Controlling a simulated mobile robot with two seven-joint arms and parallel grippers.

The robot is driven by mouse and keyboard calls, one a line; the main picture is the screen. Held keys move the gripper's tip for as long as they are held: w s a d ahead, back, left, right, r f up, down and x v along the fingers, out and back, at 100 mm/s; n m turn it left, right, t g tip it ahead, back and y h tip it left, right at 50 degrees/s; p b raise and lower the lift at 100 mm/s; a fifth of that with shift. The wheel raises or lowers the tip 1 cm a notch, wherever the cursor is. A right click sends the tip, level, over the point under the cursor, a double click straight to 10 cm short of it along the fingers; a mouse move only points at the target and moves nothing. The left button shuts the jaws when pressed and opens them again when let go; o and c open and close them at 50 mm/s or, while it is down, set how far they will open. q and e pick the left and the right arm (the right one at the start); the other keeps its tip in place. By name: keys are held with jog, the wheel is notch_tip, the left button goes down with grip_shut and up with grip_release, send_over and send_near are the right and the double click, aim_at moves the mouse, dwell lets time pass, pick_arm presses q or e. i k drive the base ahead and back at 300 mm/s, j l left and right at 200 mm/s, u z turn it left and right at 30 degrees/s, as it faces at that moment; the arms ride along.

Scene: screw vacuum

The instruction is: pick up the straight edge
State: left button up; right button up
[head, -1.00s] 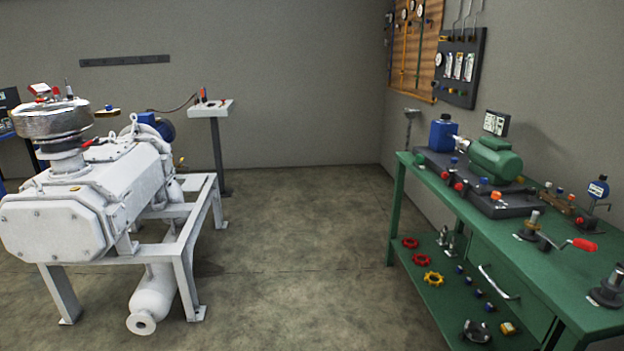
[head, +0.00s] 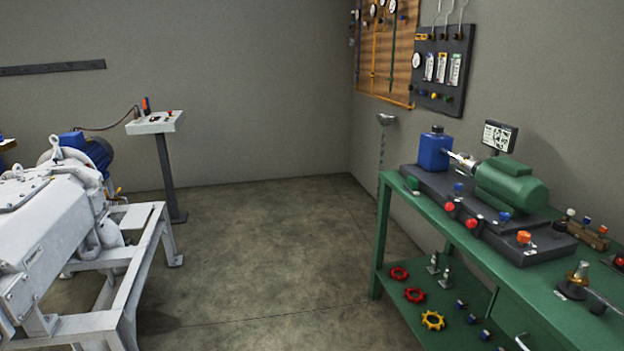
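No straight edge can be made out with certainty. A long dark bar (head: 52,68) is fixed flat on the back wall at the upper left; I cannot tell whether it is the straight edge or a wall rail. The green workbench (head: 470,262) on the right carries several tools and fittings, none clearly a straight edge. Neither of my grippers shows in the head view.
A white vacuum machine (head: 50,225) on a white frame stands at the left. A pedestal panel (head: 155,123) stands behind it. On the bench are a green motor (head: 512,184) and a blue block (head: 434,151). The floor (head: 260,240) between machine and bench is clear.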

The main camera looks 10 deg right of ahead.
aim_at(411, 185)
jog(key=i+j+z, duration=0.1)
jog(key=i+z, duration=0.15)
jog(key=i, duration=0.25)
jog(key=i+j+z, duration=0.15)
jog(key=i+z, duration=0.15)
jog(key=i, duration=0.25)
jog(key=i+j+z, duration=0.1)
jog(key=i+z, duration=0.2)
jog(key=z, duration=0.15)
jog(key=i+j+z, duration=0.2)
jog(key=z, duration=0.2)
jog(key=i+j+z, duration=0.25)
jog(key=z, duration=0.2)
jog(key=i+j+z, duration=0.2)
jog(key=j+z, duration=0.2)
